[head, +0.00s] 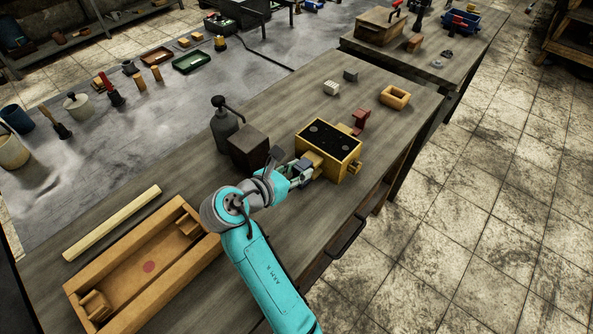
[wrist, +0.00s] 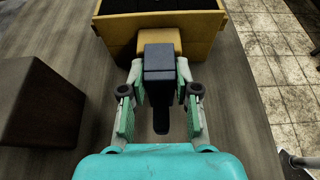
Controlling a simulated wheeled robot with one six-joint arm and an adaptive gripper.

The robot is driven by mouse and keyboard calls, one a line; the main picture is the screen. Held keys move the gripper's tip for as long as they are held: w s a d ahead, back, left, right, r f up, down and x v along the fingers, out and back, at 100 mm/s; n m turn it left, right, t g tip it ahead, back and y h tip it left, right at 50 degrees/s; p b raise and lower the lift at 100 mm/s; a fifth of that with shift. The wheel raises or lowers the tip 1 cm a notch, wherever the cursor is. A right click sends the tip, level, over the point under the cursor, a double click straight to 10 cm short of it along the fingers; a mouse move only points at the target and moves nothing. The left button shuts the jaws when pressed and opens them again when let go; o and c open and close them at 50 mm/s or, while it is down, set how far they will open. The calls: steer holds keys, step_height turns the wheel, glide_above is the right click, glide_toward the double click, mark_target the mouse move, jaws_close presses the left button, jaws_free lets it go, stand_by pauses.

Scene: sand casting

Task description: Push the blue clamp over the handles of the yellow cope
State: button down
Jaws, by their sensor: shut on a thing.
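The yellow cope (head: 347,168) is a box filled with black sand, standing on the wooden bench. Its yellow front wall (wrist: 205,30) crosses the top of the wrist view, with a tan handle block (wrist: 160,35) at the middle. My gripper (head: 304,168) is at the cope's near left side. In the wrist view my gripper (wrist: 160,92) is shut on the dark blue clamp (wrist: 160,62), one finger on each side. The clamp's far end lies against or over the handle block; how far it overlaps is hidden by the clamp itself.
A dark block (head: 248,147) stands close left of my gripper, also in the wrist view (wrist: 38,105). A red clamp (head: 361,119) is at the cope's far side.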

steer(key=shift+w+d, duration=0.2)
steer(key=shift+w, duration=0.1)
stand_by(0.6)
steer(key=c, duration=0.8)
jaws_free()
steer(key=shift+o, duration=0.2)
steer(key=v, duration=1.2)
